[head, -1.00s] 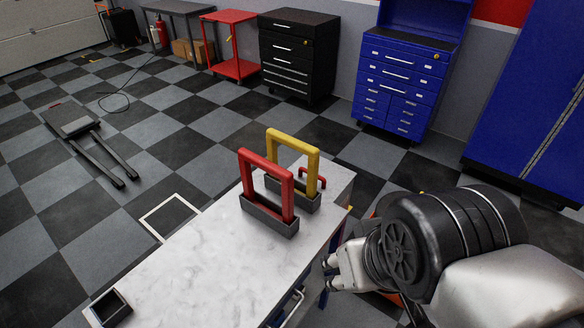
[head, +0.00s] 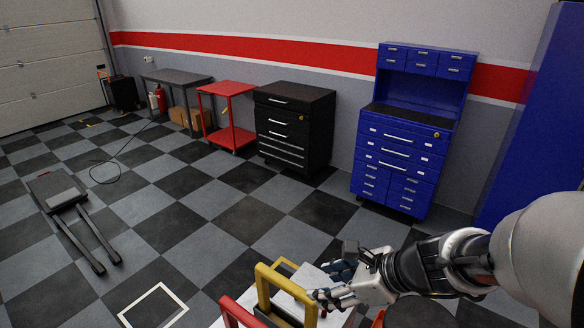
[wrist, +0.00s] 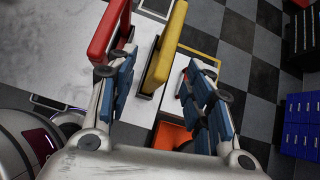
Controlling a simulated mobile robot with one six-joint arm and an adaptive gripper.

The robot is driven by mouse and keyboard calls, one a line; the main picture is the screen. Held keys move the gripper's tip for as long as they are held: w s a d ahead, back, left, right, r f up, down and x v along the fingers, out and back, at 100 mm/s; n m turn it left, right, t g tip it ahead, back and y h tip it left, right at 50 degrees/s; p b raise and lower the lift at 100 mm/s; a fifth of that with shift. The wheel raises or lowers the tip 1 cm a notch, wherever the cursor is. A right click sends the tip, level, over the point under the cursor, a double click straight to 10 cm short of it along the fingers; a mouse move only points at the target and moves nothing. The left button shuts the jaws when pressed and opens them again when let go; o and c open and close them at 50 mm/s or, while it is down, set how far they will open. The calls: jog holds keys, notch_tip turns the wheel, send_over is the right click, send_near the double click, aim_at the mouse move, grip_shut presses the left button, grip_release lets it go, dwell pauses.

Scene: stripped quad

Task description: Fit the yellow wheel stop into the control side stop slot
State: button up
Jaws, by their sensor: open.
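The yellow wheel stop (head: 268,283) is an upright arch in a dark holder on the white bench top, at the bottom of the head view. In the wrist view the yellow stop (wrist: 164,50) lies between my two spread fingers, nearer the left one, and I see no clear contact. My gripper (head: 338,276) is open, just right of the stop; it also shows from above in the wrist view (wrist: 160,66). I cannot identify the control side stop slot in these views.
A red arch (wrist: 108,32) stands left of the yellow one, close to my left finger. A small red handle (wrist: 198,72) sits on the bench top (wrist: 232,65) near my right finger. A white square (head: 152,306) marks the floor. Blue cabinets (head: 400,140) stand behind.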

jog(key=w+m, duration=0.2)
jog(key=w, duration=0.1)
jog(key=b, duration=0.4)
send_near(287, 282)
jog(key=shift+t, duration=0.3)
jog(key=x, duration=0.3)
jog(key=s+x, duration=0.1)
jog(key=x, duration=0.1)
jog(key=shift+f, duration=0.45)
jog(key=x, duration=0.2)
jog(key=b+x, duration=0.2)
jog(key=x, duration=0.1)
jog(key=shift+w+a, duration=0.3)
jog(key=shift+w, duration=0.15)
jog(key=shift+r, duration=0.1)
jog(key=shift+c, duration=0.2)
grip_shut()
